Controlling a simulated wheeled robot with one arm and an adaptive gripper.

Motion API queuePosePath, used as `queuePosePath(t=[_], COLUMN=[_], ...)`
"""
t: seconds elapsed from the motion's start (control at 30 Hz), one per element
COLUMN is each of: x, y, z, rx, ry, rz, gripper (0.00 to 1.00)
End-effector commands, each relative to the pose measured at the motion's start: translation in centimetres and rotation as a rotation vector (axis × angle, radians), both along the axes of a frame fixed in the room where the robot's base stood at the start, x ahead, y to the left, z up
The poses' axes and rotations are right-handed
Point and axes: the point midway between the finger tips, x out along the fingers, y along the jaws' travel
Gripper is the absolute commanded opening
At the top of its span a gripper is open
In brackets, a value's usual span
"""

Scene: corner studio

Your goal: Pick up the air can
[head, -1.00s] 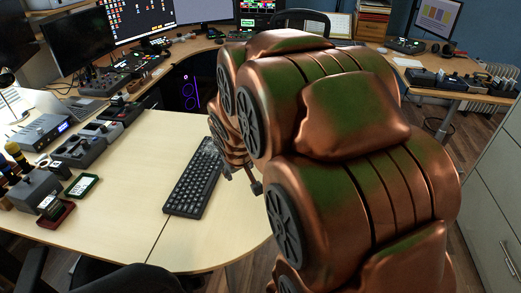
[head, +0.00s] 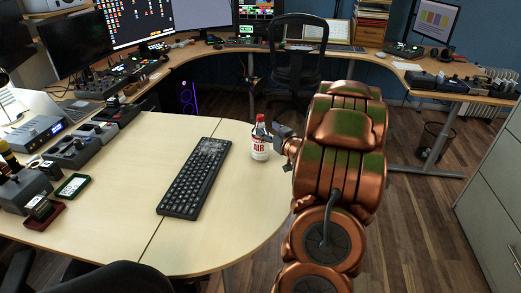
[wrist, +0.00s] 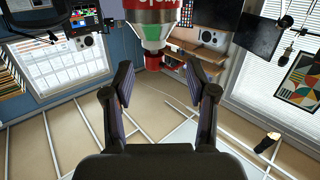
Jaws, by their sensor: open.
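The air can (head: 259,148) is a white can with red lettering and a red top. It stands upright on the pale wooden desk (head: 250,200), near its rounded right edge. My gripper (head: 279,136) is just right of the can in the head view, partly hidden by my arm. In the wrist view the two fingers (wrist: 161,85) are spread apart with nothing between them. The can (wrist: 152,12) shows there at the top centre, beyond the fingertips and cut off by the frame edge. I cannot tell whether a finger touches it.
A black keyboard (head: 195,178) lies left of the can. Several grey devices (head: 70,152) stand along the desk's left side. A black office chair (head: 290,50) is behind the can. Bare desk lies in front of the can, and open floor (head: 410,220) is at the right.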

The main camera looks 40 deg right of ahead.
Motion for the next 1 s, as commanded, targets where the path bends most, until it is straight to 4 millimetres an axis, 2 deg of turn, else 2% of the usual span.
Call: queuePosePath(t=[0.1, 0.27, 0.67, 0.83, 1.0], x=[-0.8, -0.7, 2.5, 4.7, 6.3], y=[-0.7, -0.8, -1.4, -1.9, -2.3], z=[-0.1, 0.3, 0.7, 1.4, 1.0], rx=[0.011, 0.015, 0.014, 0.013, 0.016], ry=[-0.065, -0.101, -0.099, -0.102, -0.098], rz=[0.011, 0.022, 0.024, 0.023, 0.022], gripper=[0.57, 0.57, 0.57, 0.57, 0.57])
